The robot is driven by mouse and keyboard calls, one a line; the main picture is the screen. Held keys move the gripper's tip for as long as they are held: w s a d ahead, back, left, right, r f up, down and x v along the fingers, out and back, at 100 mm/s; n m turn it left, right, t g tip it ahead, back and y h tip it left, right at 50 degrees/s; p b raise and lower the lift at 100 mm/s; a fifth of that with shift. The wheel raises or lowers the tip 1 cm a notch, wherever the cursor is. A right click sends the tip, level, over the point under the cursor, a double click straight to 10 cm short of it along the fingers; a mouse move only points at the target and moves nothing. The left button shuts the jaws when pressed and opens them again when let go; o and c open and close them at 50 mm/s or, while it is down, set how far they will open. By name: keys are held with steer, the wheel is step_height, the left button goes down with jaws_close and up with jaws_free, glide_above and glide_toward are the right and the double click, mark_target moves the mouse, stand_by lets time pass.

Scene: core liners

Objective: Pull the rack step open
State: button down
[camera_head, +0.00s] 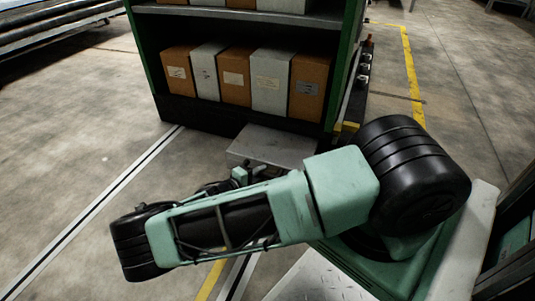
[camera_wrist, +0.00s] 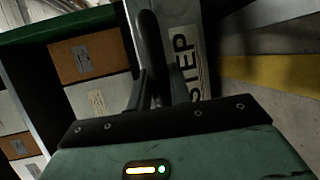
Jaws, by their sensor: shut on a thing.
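The rack step (camera_head: 272,145) is a grey flat-topped step at the foot of the rack (camera_head: 240,122), sticking out in front of its black base. In the wrist view its pale face (camera_wrist: 187,50) carries the word STEP and stands right beside the dark fingers. My gripper (camera_wrist: 160,92) is shut on the step; the exact part between the fingertips is hard to make out. In the head view my arm covers most of the gripper and the front of the step.
Brown and grey boxes (camera_head: 236,79) stand in a row on the rack's lower shelf. Yellow floor lines (camera_head: 411,75) run along the right, and a white-and-black floor strip (camera_head: 105,205) lies at the left. Open concrete floor (camera_head: 60,160) lies left of the rack.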

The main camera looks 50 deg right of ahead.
steer(key=a, duration=0.1)
steer(key=s+a, duration=0.1)
steer(key=a, duration=0.1)
steer(key=s+a, duration=0.1)
steer(key=a, duration=0.1)
steer(key=shift+s+a+p, duration=0.1)
steer(key=shift+a+p, duration=0.05)
steer(key=shift+p, duration=0.25)
steer(key=c, duration=1.3)
jaws_free()
steer(key=a+r+p, duration=0.3)
steer(key=a+p, duration=0.2)
steer(key=a, duration=1.2)
steer(key=shift+p, duration=0.35)
steer(key=shift+r, duration=0.15)
